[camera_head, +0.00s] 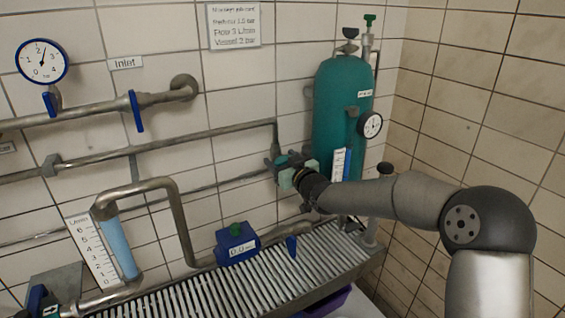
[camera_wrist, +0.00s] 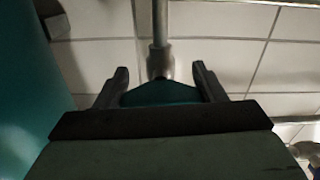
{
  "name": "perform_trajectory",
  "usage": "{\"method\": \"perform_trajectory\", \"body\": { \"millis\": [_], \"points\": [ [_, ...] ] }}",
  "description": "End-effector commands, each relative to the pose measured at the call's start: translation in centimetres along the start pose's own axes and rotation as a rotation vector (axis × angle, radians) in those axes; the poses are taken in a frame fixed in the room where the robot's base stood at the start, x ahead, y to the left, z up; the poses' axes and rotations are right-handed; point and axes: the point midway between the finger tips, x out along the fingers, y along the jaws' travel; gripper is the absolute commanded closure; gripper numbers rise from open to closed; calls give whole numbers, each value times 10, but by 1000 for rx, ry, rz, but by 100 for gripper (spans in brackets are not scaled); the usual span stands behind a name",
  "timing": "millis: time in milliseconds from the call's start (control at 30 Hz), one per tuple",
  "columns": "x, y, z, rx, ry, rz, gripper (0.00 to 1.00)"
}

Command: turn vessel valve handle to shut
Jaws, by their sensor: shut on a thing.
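The teal vessel (camera_head: 338,95) stands upright in the corner, with a round gauge (camera_head: 371,125) on its right side. My gripper (camera_head: 281,170) is at the left of the vessel, at the end of the pipe that comes down the wall. In the wrist view, my gripper (camera_wrist: 161,84) is shut on a teal valve handle (camera_wrist: 160,94), one dark finger on each side of it. A grey pipe (camera_wrist: 159,25) runs up from behind the handle. In the head view my gripper hides most of the handle, so its exact angle is unclear.
A slatted grey bench (camera_head: 215,296) runs below, with a blue pump box (camera_head: 237,243) on it. Pipes with blue levers (camera_head: 136,111) and a gauge (camera_head: 41,61) line the left wall. A sign (camera_head: 233,25) hangs above. The tiled right wall is bare.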

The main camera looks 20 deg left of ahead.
Motion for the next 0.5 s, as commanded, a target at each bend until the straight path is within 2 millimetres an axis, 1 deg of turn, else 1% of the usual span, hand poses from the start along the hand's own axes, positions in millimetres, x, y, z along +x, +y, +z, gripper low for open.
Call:
{"method": "perform_trajectory", "body": {
  "millis": [33,200,467,500],
  "points": [
    [0,0,5,28,4,1,59],
    [0,0,2,110,3,1,59],
    [0,0,0,116,2,1,59],
    [0,0,0,116,2,1,25]
  ]
}}
